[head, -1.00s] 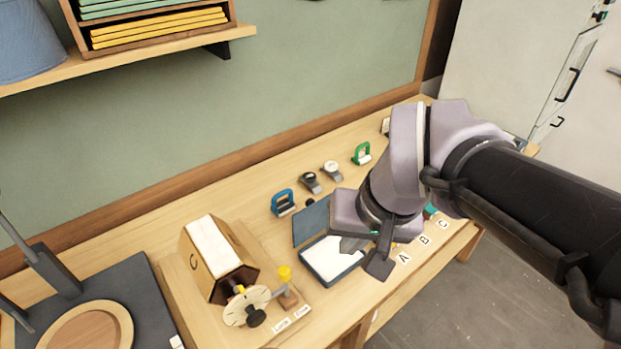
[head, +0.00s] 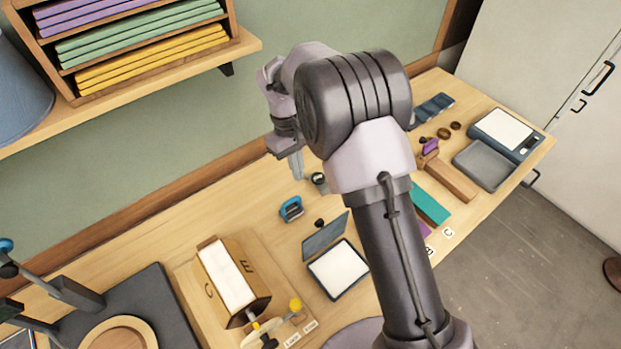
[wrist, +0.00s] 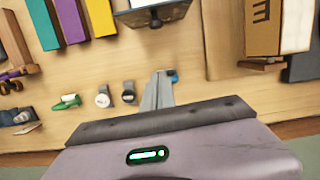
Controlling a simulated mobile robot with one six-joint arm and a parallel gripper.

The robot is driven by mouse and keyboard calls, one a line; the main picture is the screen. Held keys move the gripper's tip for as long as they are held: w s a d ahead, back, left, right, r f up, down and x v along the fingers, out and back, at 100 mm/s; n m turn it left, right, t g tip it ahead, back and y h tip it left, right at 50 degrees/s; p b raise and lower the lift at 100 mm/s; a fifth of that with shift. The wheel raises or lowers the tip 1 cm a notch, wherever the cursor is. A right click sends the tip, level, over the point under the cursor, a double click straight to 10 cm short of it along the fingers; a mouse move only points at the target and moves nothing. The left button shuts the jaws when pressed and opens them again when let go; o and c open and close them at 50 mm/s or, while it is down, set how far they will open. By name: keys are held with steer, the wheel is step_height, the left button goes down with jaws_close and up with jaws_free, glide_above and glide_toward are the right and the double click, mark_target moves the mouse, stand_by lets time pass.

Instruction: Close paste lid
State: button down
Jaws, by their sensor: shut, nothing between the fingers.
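The paste box is a shallow dark blue tray with a white pad (head: 338,270). Its blue-grey lid (head: 325,238) stands open, tilted up along the box's back edge, with a small black knob behind it. In the wrist view the lid's knob side (wrist: 150,17) shows at the top edge. My gripper (head: 298,172) is shut and empty, above the back of the bench and apart from the box and lid. In the wrist view its closed fingers (wrist: 158,92) point toward the bench and partly cover a small blue clamp.
The blue clamp (head: 291,209) sits behind the lid. A hexagonal wooden drum (head: 228,275) with a crank stands left of the box. A green clamp (wrist: 67,101) and two small gauges lie along the back. A scale (head: 505,133) stands far right. A shelf hangs at upper left.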

mark_target(322, 233)
steer(key=s+d+f+b, duration=0.1)
steer(key=s+d+f, duration=0.2)
steer(key=s+f, duration=0.3)
step_height(322, 233, down, 3)
steer(key=shift+s+d+f, duration=0.1)
steer(key=shift+s+d, duration=0.1)
steer(key=shift+s, duration=0.2)
steer(key=shift+d+b, duration=0.1)
steer(key=shift+b, duration=0.2)
